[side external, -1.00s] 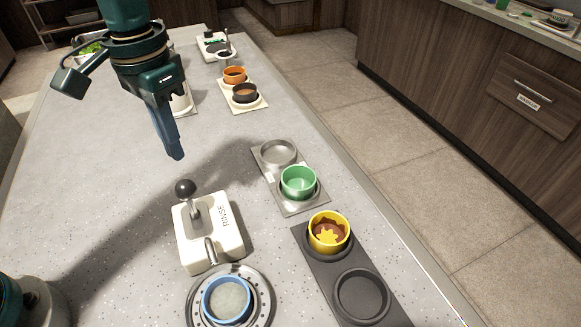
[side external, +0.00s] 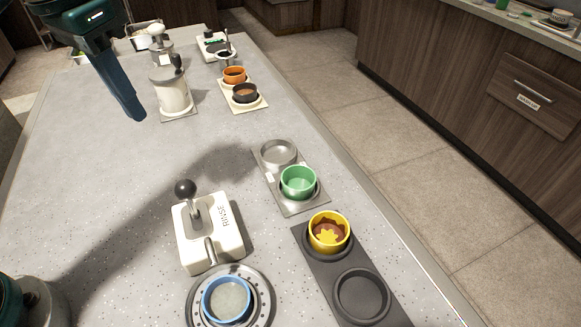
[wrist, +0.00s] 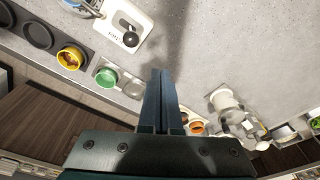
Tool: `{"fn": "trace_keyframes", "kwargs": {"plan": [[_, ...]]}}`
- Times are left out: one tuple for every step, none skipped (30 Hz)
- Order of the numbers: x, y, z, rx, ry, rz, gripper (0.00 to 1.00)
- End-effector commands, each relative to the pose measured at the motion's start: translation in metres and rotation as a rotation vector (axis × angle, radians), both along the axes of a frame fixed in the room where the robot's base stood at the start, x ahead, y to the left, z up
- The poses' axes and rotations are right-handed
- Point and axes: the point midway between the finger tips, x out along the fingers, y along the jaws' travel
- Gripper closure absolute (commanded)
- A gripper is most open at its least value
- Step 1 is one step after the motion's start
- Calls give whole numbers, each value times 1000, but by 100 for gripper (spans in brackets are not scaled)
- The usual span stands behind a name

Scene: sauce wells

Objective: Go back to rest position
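My gripper (side external: 138,116) hangs in the air over the far left part of the counter, fingers pointing down and empty. In the wrist view its two fingers (wrist: 161,75) lie together, shut with nothing between them. In the side view nothing touches it. It is left of a clear dispenser (side external: 173,95) and well above the counter (side external: 100,150).
A white RINSE lever unit (side external: 208,235) stands near a blue cup (side external: 227,300) on a round drain. A green cup (side external: 298,182) and a yellow cup (side external: 329,232) sit in wells, each beside an empty well. Orange (side external: 235,75) and dark (side external: 245,93) cups stand farther back.

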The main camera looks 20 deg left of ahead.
Motion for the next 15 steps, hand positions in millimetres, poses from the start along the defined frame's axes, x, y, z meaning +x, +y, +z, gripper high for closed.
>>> {"fn": "trace_keyframes", "kwargs": {"plan": [[-10,6,8,-6,-35,19,100],[-16,9,11,-8,-53,28,100],[-23,13,14,-11,-76,41,100],[-29,16,16,-13,-94,51,100],[-35,18,17,-15,-110,60,100],[-43,22,17,-18,-135,72,100],[-48,24,17,-20,-152,81,100],[-54,26,17,-22,-171,92,100],[-62,29,15,-24,-194,103,100],[-68,31,13,-26,-209,113,100],[-73,33,11,-27,-227,122,100],[-80,35,7,-30,-249,135,100],[-86,37,4,-31,-264,143,100],[-90,38,0,-32,-279,151,100],[-96,39,-6,-33,-297,163,100]]}}
